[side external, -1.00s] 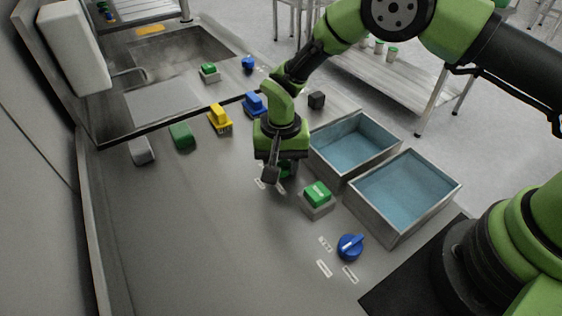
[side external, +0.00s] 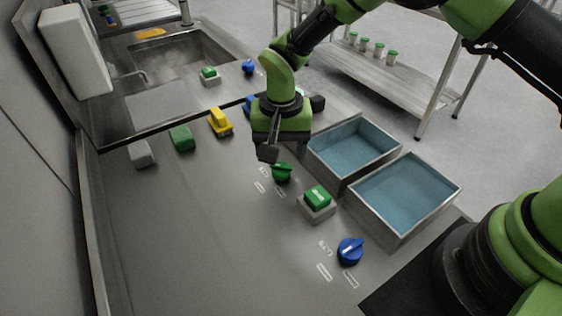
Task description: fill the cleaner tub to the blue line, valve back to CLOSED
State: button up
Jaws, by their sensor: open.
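My gripper (side external: 267,153) is open and empty, pointing down just above and left of the green valve knob (side external: 281,172). I cannot tell whether it touches the knob. White label strips lie left of the knob, too small to read. A blue valve knob (side external: 350,251) sits nearer the front, with its own label strips and a pale pointer mark. Two metal tubs stand at the right: a back tub (side external: 311,165) and a front tub (side external: 362,224). Both look pale blue inside. I cannot tell which holds cleaner, nor make out a fill line.
A green button on a grey base (side external: 317,198) stands between the two knobs. Yellow (side external: 220,122), green (side external: 181,138) and grey (side external: 142,154) blocks line the back. A sink (side external: 180,58) lies behind them, with another blue knob (side external: 248,66). The left-front counter is clear.

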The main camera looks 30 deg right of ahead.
notch_tip(320, 180, up, 5)
dwell(0.4)
notch_tip(320, 180, up, 9)
jog(key=t, duration=0.1)
send_over(281, 168)
jog(key=s+d, duration=0.2)
jog(key=d, duration=0.1)
jog(key=s+d+r+t+y, duration=0.2)
jog(key=s+d+r, duration=0.25)
jog(key=r, duration=0.35)
jog(key=s+d+r+n+t, duration=0.1)
jog(key=s+d+r+t, duration=0.1)
jog(key=s, duration=0.6)
jog(key=s+d+r+n+t, duration=0.1)
jog(key=s+d+r+t, duration=0.1)
jog(key=s, duration=0.5)
jog(key=shift+s+d, duration=0.15)
jog(key=shift+s, duration=0.2)
dwell(3.8)
